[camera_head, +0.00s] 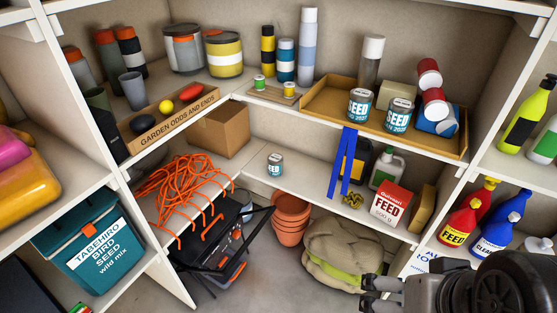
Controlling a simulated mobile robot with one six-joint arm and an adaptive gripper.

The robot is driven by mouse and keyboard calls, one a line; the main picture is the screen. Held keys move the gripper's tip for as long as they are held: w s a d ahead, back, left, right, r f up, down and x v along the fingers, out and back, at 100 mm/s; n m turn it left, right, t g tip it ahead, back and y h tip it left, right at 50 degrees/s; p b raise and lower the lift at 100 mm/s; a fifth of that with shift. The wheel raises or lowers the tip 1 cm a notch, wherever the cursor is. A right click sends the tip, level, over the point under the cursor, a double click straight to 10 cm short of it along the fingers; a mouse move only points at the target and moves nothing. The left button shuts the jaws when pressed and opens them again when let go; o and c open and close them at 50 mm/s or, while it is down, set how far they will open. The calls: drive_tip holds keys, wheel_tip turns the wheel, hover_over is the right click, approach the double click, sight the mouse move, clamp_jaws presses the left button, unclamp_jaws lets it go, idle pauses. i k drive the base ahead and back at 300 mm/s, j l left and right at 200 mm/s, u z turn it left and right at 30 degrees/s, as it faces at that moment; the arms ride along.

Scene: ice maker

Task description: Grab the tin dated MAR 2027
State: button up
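Three small tins with white and teal FEED labels are in view. Two stand on the upper shelf in a shallow cardboard tray (318,112): a left tin (359,104) and a right tin (398,116). A third tin (275,164) stands alone on the lower shelf. The date print on all three is too small to read surely. My gripper (374,293) is at the bottom right, in front of and below the shelves, pointing left. Its two fingers are apart with nothing between them. It is well away from every tin.
Red-and-white cans (433,104) and a tall white-capped can (370,58) crowd the tray. Blue straps (342,162) hang over the upper shelf's edge. A FEED box (390,206) and bottles stand on the lower shelf. A sack (345,255) and terracotta pots (290,218) are below.

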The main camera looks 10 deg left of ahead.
sight(275, 161)
drive_tip(key=i+j+z, duration=0.15)
drive_tip(key=j, duration=0.25)
drive_tip(key=i+j+z, duration=0.15)
drive_tip(key=j, duration=0.25)
drive_tip(key=i+j+z, duration=0.15)
drive_tip(key=j, duration=0.25)
drive_tip(key=i+j, duration=0.1)
drive_tip(key=i, duration=0.75)
